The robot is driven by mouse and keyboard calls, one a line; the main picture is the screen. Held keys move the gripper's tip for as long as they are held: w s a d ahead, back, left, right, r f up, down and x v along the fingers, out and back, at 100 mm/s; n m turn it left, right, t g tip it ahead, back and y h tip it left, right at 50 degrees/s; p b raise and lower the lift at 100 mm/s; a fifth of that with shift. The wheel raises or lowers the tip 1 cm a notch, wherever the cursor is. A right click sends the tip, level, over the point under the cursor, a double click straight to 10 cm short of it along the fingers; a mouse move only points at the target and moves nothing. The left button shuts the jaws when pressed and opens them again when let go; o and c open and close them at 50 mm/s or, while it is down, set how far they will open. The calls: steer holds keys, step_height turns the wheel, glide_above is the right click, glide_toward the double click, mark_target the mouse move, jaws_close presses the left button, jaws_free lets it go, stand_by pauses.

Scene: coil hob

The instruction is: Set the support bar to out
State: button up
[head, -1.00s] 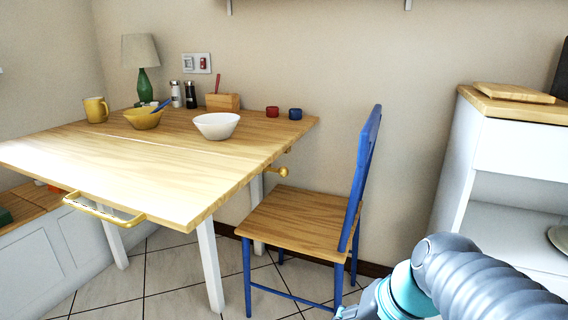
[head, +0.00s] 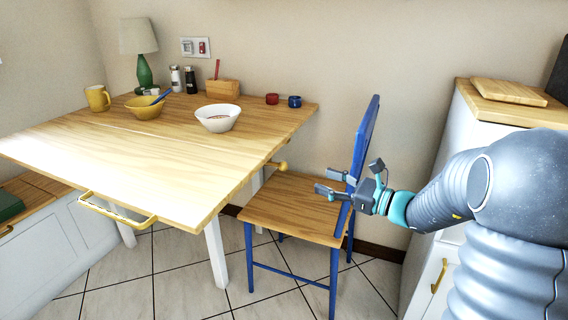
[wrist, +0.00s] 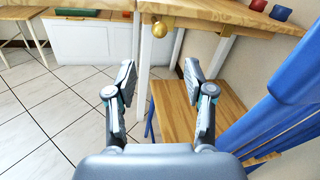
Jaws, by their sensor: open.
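The support bar shows as a round golden knob (head: 282,166) under the right edge of the wooden table (head: 150,190). In the wrist view the knob (wrist: 160,29) is ahead, near the top middle, beyond the fingertips. How far the bar itself sticks out is hidden under the tabletop. My gripper (head: 326,181) is open and empty, to the right of the knob and apart from it. In the wrist view its two fingers (wrist: 158,78) are spread wide, over the chair seat and floor.
A blue chair (head: 365,140) with a wooden seat stands at the table's right, its backrest beside my gripper. A gold handle (head: 117,210) is at the table's front edge. Bowls, a mug and a lamp stand on top. A white cabinet (head: 430,270) is at right.

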mark_target(287, 168)
steer(key=x, duration=1.3)
steer(key=shift+w+a+p, duration=0.15)
steer(key=shift+a+p, duration=0.1)
steer(key=shift+p, duration=0.1)
jaws_close()
